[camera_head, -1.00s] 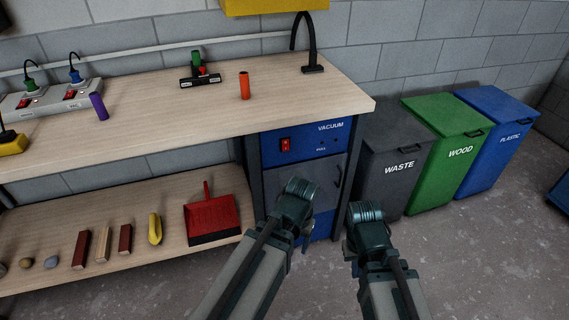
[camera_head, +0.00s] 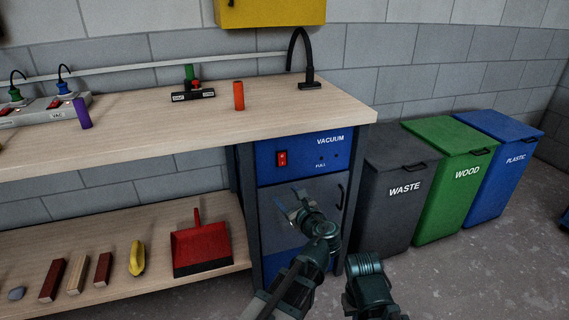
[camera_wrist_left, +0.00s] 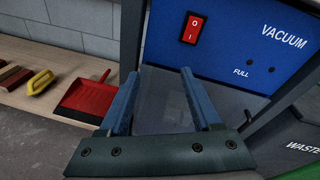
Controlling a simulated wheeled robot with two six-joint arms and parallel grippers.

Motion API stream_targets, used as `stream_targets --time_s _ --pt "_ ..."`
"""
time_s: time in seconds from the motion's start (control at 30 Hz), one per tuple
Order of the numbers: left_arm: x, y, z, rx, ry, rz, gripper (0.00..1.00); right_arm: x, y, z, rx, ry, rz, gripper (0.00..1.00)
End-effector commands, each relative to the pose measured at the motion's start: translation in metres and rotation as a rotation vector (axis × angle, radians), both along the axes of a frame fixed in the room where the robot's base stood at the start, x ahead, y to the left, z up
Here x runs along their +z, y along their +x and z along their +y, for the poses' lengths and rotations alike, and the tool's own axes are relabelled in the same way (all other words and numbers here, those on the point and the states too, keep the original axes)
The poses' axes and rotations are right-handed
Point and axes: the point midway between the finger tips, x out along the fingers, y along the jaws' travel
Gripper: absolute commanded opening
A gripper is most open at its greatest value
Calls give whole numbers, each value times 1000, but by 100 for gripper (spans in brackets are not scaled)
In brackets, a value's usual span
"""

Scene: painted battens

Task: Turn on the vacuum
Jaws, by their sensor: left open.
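The vacuum (camera_head: 306,148) is a cabinet under the right end of the workbench, with a blue upper panel marked VACUUM and a grey door below. Its red rocker switch (camera_head: 282,158) is on the left of that panel. In the left wrist view the switch (camera_wrist_left: 193,29) shows O above I. My left gripper (camera_head: 289,200) is open and empty, in front of the grey door and below the switch. Its two blue fingers (camera_wrist_left: 160,75) point toward the cabinet, apart from the switch. My right arm is low, right of the left one; its jaws cannot be made out.
A power strip (camera_head: 45,112) with plugs, a purple cylinder (camera_head: 82,113) and an orange cylinder (camera_head: 239,96) are on the bench. A red dustpan (camera_head: 201,247) lies on the lower shelf. A grey waste bin (camera_head: 393,200) stands right of the cabinet.

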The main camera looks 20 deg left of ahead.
Motion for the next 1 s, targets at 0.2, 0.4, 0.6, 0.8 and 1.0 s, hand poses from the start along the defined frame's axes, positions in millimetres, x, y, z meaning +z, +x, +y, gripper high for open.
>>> stream_targets --time_s 0.2,0.4,0.6,0.8,1.0 --pt "33 15 -32 -118 317 53 65 0 0 0 0 0 0 0" --pt "37 18 -34 -129 356 59 65 0 0 0 0 0 0 0" --pt "36 37 -22 -125 352 59 65 0 0 0 0 0 0 0" --pt "36 72 2 -124 350 58 65 0 0 0 0 0 0 0" --pt "36 103 23 -125 349 57 65 0 0 0 0 0 0 0"
